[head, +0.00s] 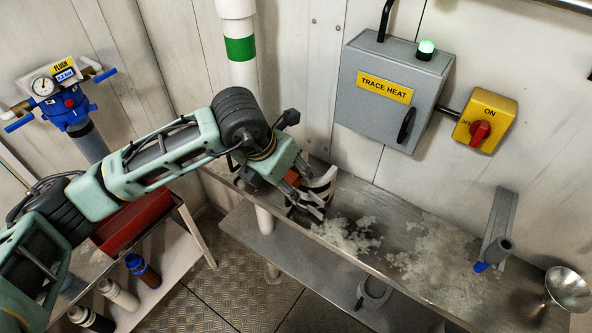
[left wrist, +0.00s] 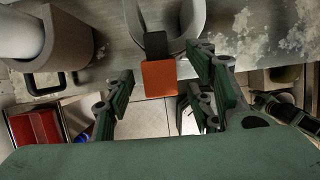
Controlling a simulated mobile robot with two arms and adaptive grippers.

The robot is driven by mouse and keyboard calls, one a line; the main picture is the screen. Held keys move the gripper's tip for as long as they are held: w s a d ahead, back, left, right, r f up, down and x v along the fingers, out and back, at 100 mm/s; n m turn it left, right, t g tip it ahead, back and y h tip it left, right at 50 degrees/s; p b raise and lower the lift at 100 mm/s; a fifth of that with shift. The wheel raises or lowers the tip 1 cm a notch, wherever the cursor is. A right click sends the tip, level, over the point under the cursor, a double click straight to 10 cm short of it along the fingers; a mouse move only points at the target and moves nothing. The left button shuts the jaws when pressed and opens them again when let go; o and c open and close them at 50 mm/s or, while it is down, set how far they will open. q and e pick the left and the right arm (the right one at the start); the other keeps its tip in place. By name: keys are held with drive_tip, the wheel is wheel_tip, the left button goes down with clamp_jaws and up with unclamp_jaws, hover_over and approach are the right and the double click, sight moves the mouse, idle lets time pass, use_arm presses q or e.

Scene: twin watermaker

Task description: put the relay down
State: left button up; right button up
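The relay is an orange block with a black part (left wrist: 158,77) in the left wrist view. It sits between my left gripper's spread green-padded fingers (left wrist: 166,68), with a visible gap on each side. In the head view a bit of its orange (head: 293,178) shows among the fingers of my left gripper (head: 312,196), which is low over the left part of the metal bench (head: 385,262). A pale U-shaped piece (left wrist: 190,18) lies just beyond the relay. I cannot tell whether the relay rests on the bench.
Frost patches (head: 345,237) cover parts of the bench. A grey TRACE HEAT box (head: 375,115) with a green lamp and a red-yellow switch (head: 481,131) are on the wall. A post (head: 496,225) and a funnel (head: 568,289) stand at right. A red tray (head: 130,222) is at left.

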use_arm(q)
clamp_jaws()
idle(0.3)
